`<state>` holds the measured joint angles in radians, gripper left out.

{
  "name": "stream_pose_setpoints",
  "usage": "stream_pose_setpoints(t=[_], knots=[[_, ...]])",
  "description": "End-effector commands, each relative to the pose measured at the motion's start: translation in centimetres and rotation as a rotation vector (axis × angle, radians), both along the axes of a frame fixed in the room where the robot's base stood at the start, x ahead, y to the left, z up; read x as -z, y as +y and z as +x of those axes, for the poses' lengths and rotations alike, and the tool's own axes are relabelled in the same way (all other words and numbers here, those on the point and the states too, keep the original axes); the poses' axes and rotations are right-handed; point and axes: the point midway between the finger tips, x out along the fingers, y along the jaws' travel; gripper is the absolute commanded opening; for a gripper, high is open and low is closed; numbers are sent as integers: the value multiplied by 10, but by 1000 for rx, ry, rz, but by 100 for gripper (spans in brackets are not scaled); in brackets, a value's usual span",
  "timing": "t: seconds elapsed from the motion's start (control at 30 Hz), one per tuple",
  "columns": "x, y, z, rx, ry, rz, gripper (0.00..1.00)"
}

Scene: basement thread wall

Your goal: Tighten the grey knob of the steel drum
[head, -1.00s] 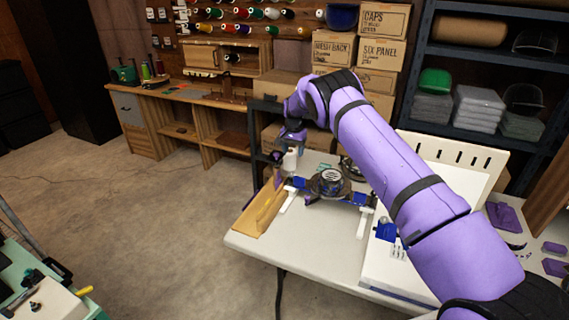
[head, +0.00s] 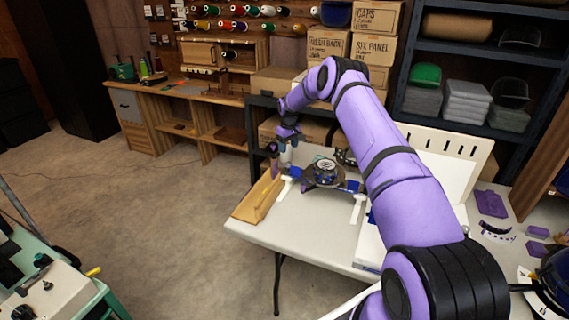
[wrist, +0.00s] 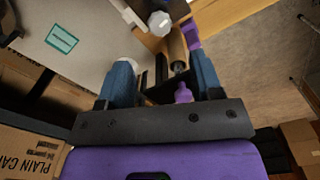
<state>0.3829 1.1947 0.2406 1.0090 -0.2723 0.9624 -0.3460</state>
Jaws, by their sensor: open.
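My gripper (head: 284,152) is above the left end of the table, over the near end of a blue bar with white feet (head: 293,172). In the wrist view its two blue fingers (wrist: 163,76) are apart. A pale grey, faceted knob (wrist: 160,23) lies beyond the fingertips, not between them. A dark round piece with a lighter top (head: 325,173) sits on the bar; I cannot tell for certain whether it is the steel drum. A white rounded part (wrist: 125,68) shows by the left finger.
A wooden tray (head: 258,200) lies along the table's left edge, with purple and dark tool handles near the gripper. A white slotted panel (head: 455,152) stands at the right. Cardboard boxes (head: 378,17) are stacked behind. Open floor lies left of the table.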

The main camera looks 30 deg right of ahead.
Motion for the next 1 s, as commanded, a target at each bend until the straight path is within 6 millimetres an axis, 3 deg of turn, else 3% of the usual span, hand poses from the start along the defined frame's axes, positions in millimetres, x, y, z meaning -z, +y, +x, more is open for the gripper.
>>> stream_pose_setpoints(t=[0.2,0.4,0.6,0.9,1.0], knots=[[42,1,-1,1,2,2,60],[69,0,0,1,1,1,60],[82,0,0,1,1,0,60],[83,1,0,1,1,0,60],[83,1,0,2,1,0,37]])
